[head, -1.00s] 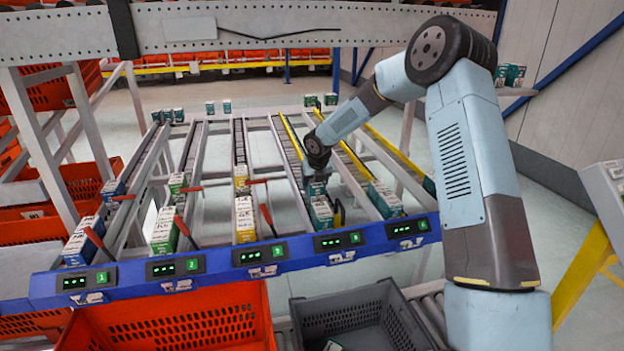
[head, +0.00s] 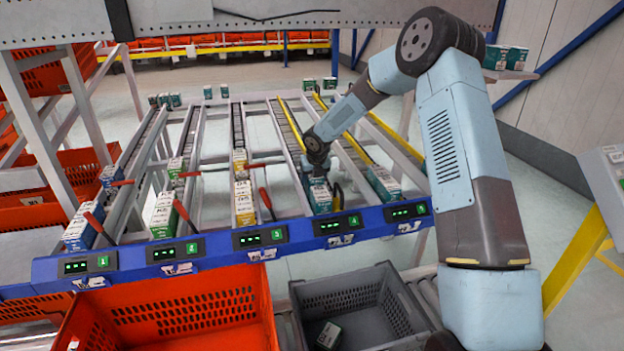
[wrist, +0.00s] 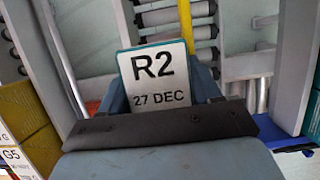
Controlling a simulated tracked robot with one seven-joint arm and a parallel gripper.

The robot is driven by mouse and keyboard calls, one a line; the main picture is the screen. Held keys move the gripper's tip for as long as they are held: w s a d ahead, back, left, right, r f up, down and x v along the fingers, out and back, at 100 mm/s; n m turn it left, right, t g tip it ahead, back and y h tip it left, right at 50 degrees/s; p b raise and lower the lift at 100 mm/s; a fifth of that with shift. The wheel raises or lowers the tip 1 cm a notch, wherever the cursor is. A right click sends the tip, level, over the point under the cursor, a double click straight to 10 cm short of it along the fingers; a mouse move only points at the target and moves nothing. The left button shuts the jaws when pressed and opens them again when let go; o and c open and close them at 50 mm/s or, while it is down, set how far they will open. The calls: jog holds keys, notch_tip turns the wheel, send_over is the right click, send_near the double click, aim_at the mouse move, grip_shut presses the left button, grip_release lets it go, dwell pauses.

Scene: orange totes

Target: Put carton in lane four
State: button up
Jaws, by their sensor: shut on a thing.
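My gripper (head: 319,181) is shut on a teal and white carton (head: 321,199) at the front end of lane four, just behind the panel marked 4 (head: 337,224). In the wrist view the held carton (wrist: 160,78) shows a white face reading "R2 27 DEC", with teal edges, and lane rollers (wrist: 178,20) show behind it. The gripper's fingers are mostly hidden. I cannot tell whether the carton's underside touches the rollers.
Blue-and-white (head: 83,228), green-and-white (head: 164,215), yellow-and-white (head: 244,204) and teal (head: 383,186) cartons stand in neighbouring lanes. Red levers (head: 184,217) stick up beside the left lanes. Below are an orange tote (head: 190,312) and a grey tote (head: 365,282) holding a small carton (head: 329,335).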

jog(key=o, duration=1.3)
jog(key=v, duration=1.3)
jog(key=shift+s+d+r, duration=0.1)
jog(key=shift+r, duration=0.25)
